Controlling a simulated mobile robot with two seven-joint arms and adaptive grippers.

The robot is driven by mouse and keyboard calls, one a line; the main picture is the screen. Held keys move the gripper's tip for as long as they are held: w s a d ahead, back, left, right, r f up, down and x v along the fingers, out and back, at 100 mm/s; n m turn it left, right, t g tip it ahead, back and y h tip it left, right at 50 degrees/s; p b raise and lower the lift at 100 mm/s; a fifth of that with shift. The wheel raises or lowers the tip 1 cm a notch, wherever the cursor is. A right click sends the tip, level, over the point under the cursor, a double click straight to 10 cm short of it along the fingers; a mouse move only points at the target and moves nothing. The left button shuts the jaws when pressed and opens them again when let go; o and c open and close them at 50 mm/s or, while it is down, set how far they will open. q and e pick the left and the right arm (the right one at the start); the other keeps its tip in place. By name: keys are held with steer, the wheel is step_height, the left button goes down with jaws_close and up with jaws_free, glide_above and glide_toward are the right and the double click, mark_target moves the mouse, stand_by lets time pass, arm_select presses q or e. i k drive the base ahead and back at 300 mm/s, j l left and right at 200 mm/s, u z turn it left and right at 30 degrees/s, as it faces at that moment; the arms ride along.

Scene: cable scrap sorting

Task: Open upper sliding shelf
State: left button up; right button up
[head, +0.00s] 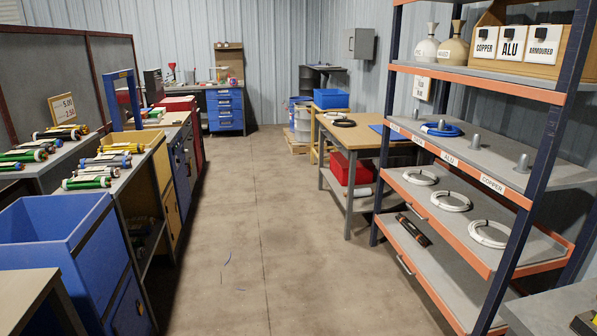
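The upper sliding shelf (468,242) is in the navy-posted rack on the right. It is a grey tray with an orange front edge and a small handle (421,212). White cable coils (450,200) lie on it. Its front edge looks about in line with the rack posts, so it appears pushed in. The lower sliding shelf (440,275) is below it, with its own handle (405,265) and a dark cable bundle (413,230). Neither of my grippers shows in the head view.
A fixed shelf (480,160) above has grey pegs, a blue coil (441,129) and ALU and COPPER labels. A wooden-topped table (352,134) stands beyond the rack. A blue bin (60,235) and cable-laden benches line the left. The central floor (235,220) is open, with small cable scraps.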

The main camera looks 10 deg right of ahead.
mark_target(539, 248)
steer(key=i+z, duration=0.3)
steer(key=i, duration=0.25)
steer(key=i+j+z, duration=0.1)
steer(key=i+z, duration=0.15)
steer(key=i, duration=0.35)
steer(key=i+j+z, duration=0.3)
steer(key=i, duration=0.25)
